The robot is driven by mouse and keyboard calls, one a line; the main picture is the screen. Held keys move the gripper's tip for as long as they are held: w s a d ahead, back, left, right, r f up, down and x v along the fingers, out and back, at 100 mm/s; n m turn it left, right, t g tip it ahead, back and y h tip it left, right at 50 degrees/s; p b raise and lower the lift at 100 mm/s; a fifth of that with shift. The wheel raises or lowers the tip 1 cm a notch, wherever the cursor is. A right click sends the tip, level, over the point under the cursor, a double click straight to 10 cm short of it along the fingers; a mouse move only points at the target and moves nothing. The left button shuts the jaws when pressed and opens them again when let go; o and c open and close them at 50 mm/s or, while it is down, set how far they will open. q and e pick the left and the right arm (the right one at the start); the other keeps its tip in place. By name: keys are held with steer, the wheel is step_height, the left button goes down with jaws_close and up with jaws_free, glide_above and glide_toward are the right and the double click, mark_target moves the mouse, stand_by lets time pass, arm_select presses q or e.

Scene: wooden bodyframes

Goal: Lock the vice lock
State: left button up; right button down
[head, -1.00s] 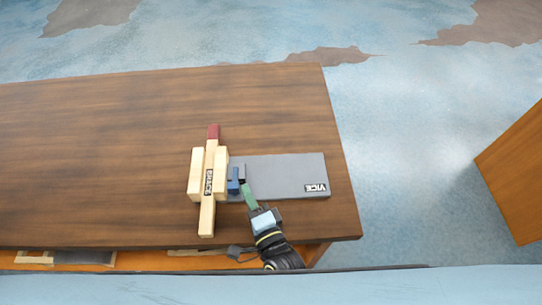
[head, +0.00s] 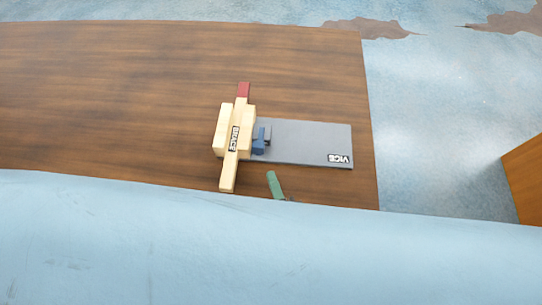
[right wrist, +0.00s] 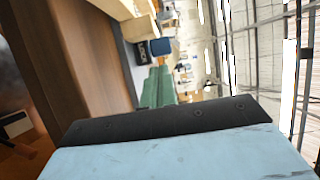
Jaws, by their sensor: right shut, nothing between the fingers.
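The vice has a grey plate (head: 305,143) labelled VICE, lying on the wooden table. A small blue lock piece (head: 259,146) stands at the plate's left end, beside a dark grey block (head: 267,134). A pale wooden brace (head: 232,150) with a red tip (head: 243,90) lies across that end. My right gripper (head: 276,186) shows only its green fingers, shut and empty, near the table's front edge and apart from the lock. The right wrist view shows the green fingers (right wrist: 157,88) together, with a blue piece (right wrist: 160,46) beyond them. My left gripper is not in view.
The table top (head: 130,100) is clear to the left of the brace. An orange-brown wooden piece of furniture (head: 525,180) stands at the right, across open floor.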

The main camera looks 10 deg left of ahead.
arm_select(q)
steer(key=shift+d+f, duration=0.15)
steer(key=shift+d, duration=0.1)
arm_select(e)
steer(key=d+v, duration=0.1)
steer(key=v, duration=0.5)
steer(key=shift+d, duration=0.35)
